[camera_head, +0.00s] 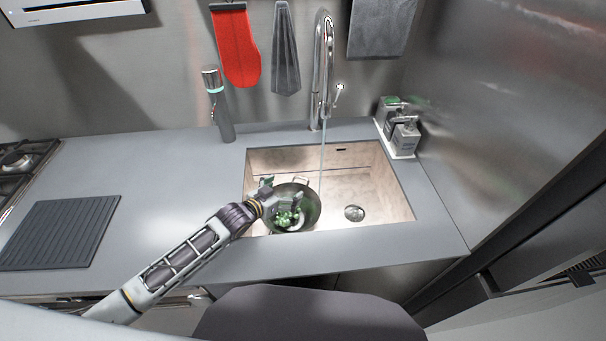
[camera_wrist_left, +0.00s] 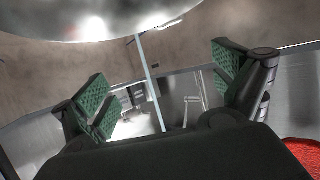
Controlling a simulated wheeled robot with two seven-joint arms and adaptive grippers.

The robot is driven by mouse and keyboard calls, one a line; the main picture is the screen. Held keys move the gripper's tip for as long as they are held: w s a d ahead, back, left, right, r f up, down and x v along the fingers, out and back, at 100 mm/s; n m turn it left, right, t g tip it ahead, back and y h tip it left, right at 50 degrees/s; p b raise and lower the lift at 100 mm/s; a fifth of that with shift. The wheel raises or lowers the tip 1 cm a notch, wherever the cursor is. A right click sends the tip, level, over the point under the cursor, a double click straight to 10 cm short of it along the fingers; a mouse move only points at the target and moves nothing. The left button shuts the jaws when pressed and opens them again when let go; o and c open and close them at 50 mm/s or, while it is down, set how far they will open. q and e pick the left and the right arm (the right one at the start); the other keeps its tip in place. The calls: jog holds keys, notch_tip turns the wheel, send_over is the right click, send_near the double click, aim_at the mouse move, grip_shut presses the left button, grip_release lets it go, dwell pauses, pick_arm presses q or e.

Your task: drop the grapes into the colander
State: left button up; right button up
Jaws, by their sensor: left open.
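The colander (camera_head: 312,208) is a round metal bowl with handles, sitting in the left part of the sink. The green grapes (camera_head: 287,219) show inside it, near its front left side. My left gripper (camera_head: 283,190) is over the colander's left side with its fingers spread, and nothing shows between them. In the left wrist view its green-padded fingers (camera_wrist_left: 163,88) are wide apart and empty. The colander's shiny underside or wall (camera_wrist_left: 120,15) fills the top of that view. The grapes do not show there. My right gripper is not in view.
Water runs from the tall faucet (camera_head: 325,70) into the sink (camera_head: 370,165), just right of the colander. A bottle (camera_head: 219,108) stands behind the sink at left. Soap dispensers (camera_head: 404,136) stand at back right. The counter (camera_head: 165,185) left of the sink is mostly clear.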

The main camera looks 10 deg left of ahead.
pick_arm(q)
notch_tip(320, 180, up, 9)
jog(key=shift+f, duration=0.15)
dwell(0.4)
jog(key=shift+f, duration=0.1)
dwell(0.8)
